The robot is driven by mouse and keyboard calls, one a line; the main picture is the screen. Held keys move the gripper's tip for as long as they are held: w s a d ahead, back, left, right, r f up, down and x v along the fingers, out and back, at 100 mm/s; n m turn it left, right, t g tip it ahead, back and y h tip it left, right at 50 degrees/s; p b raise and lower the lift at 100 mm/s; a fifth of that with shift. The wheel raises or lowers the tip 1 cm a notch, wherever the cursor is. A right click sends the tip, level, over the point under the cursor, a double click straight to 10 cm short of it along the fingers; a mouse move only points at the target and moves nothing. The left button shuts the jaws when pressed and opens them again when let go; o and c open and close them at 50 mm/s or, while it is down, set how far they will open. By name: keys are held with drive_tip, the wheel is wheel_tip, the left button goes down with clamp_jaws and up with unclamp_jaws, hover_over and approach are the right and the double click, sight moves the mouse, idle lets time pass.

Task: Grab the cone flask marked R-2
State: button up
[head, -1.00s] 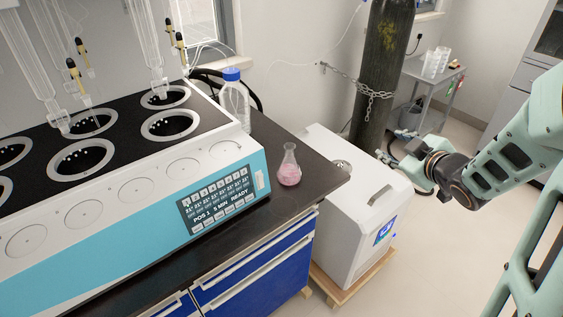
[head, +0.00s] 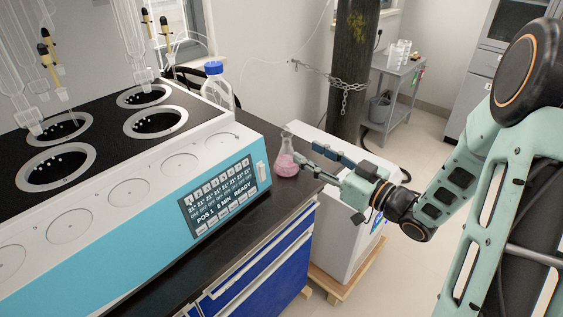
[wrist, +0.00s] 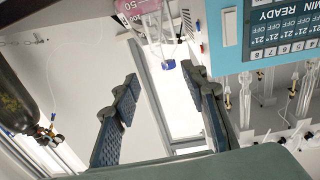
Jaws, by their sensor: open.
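A conical flask (head: 287,165) with pink liquid stands upright on the dark bench, right of the blue and white machine. No R-2 mark is readable on it. My gripper (head: 306,156) is open just right of the flask, its fingers pointing at it from the right. I cannot tell whether the fingertips touch the glass. The wrist view is upside down; there the pink flask (wrist: 135,9) is at the top edge, partly cut off, past the open fingers (wrist: 160,76). Nothing is seen held between the fingers.
The multi-station machine (head: 150,195) stands close on the left of the flask. A clear bottle with a blue cap (head: 214,69) stands behind. A white box unit (head: 340,235) is beside the bench under my arm. A dark gas cylinder (head: 352,70) is chained at the back.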

sight(291, 141)
drive_tip(key=x, duration=0.4)
drive_tip(key=b+x, duration=0.1)
drive_tip(key=x, duration=0.4)
drive_tip(key=shift+w+d, duration=0.1)
drive_tip(key=shift+w, duration=0.25)
clamp_jaws()
